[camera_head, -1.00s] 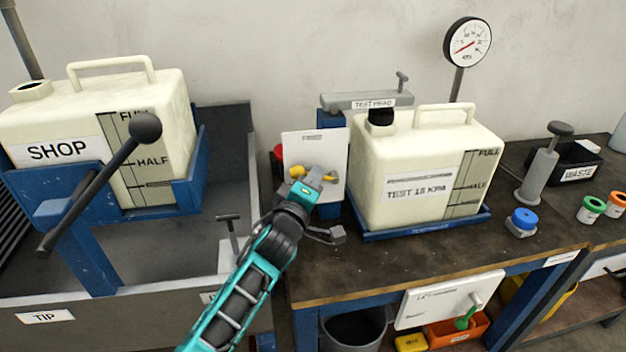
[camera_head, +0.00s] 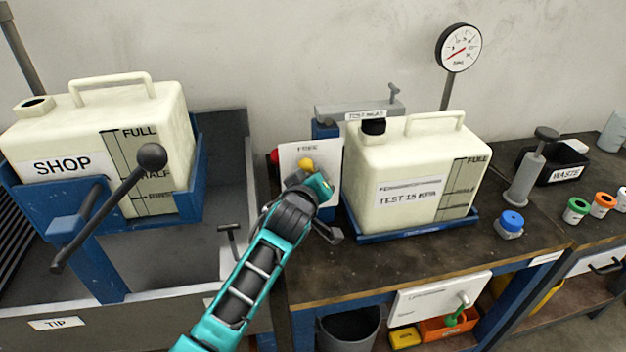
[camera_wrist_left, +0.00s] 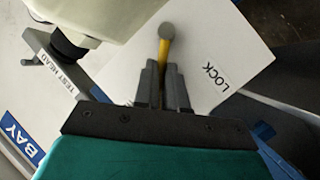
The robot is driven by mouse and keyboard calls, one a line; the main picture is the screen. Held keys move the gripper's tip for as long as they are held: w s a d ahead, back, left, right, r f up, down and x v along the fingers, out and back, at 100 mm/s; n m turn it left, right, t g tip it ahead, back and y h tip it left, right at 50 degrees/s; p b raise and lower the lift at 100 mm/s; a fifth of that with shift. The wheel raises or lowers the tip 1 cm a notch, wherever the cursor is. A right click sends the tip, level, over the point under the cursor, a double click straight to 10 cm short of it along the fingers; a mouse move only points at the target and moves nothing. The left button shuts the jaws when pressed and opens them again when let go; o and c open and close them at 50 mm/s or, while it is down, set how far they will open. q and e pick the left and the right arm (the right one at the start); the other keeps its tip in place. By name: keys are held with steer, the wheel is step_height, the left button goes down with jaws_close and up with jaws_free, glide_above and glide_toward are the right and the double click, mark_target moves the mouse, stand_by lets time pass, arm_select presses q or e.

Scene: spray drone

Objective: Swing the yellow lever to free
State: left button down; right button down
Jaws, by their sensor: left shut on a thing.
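The yellow lever (camera_head: 306,164) is on an upright white plate (camera_head: 291,184) on the workbench, between the two tanks. A FREE label (camera_head: 307,149) is at the plate's top edge. My left gripper (camera_head: 319,183) is in front of the plate and covers much of the lever. In the left wrist view my left gripper (camera_wrist_left: 163,88) has its fingers closed around the yellow lever shaft (camera_wrist_left: 163,52), with a grey round end past the fingertips. A LOCK label (camera_wrist_left: 213,78) shows on the plate right of the fingers. My right gripper is not in view.
A cream test tank (camera_head: 410,190) stands close right of the plate, with a grey test head (camera_head: 345,112) above. A red knob (camera_head: 274,156) shows at the plate's left. The SHOP tank (camera_head: 95,140) and a black-knobbed handle (camera_head: 152,157) are at left.

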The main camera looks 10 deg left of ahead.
arm_select(q)
steer(key=shift+d+r+m, duration=0.1)
steer(key=shift+d+m, duration=0.05)
steer(key=shift+m, duration=0.15)
stand_by(0.4)
steer(key=c, duration=1.2)
jaws_free()
